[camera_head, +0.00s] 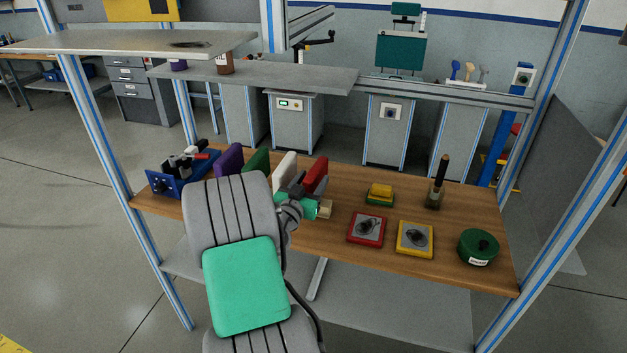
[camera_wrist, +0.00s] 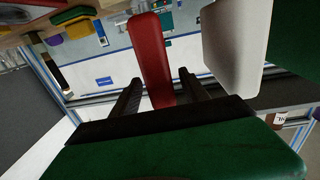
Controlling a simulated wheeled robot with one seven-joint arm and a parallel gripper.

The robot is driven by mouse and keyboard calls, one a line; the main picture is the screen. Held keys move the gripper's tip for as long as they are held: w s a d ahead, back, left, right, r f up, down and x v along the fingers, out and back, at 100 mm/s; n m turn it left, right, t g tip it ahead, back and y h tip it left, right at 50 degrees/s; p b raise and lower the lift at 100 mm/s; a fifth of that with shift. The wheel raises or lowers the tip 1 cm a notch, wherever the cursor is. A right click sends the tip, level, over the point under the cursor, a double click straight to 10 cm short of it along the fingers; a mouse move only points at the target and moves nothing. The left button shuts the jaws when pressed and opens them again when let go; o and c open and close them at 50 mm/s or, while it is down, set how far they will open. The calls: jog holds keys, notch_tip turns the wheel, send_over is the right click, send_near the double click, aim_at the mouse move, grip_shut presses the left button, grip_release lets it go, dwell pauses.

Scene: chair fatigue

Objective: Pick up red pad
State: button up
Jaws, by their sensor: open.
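The red pad (camera_head: 317,174) stands upright at the right end of a row of pads on the wooden workbench. In the wrist view the red pad (camera_wrist: 153,55) is seen edge-on, with its near end between the two dark fingers. My gripper (camera_head: 300,187) is open at the pad, and its fingers (camera_wrist: 160,80) lie one on each side of the red strip in the picture. No contact is clear. My gripper hides the pad's lower part in the head view.
A white pad (camera_head: 284,168) stands just left of the red one, close to a finger in the wrist view (camera_wrist: 235,40). Green (camera_head: 256,162) and purple (camera_head: 229,159) pads follow. Right lie red (camera_head: 354,238) and yellow (camera_head: 401,247) trays and a green round container (camera_head: 478,247). A grey shelf (camera_head: 300,80) hangs above.

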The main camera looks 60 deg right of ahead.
jog(key=d, duration=0.2)
jog(key=d+p, duration=0.1)
jog(key=d, duration=0.1)
jog(key=shift+w, duration=0.2)
jog(key=shift+a, duration=0.15)
jog(key=shift+c, duration=0.4)
grip_shut()
jog(key=shift+r, duration=0.1)
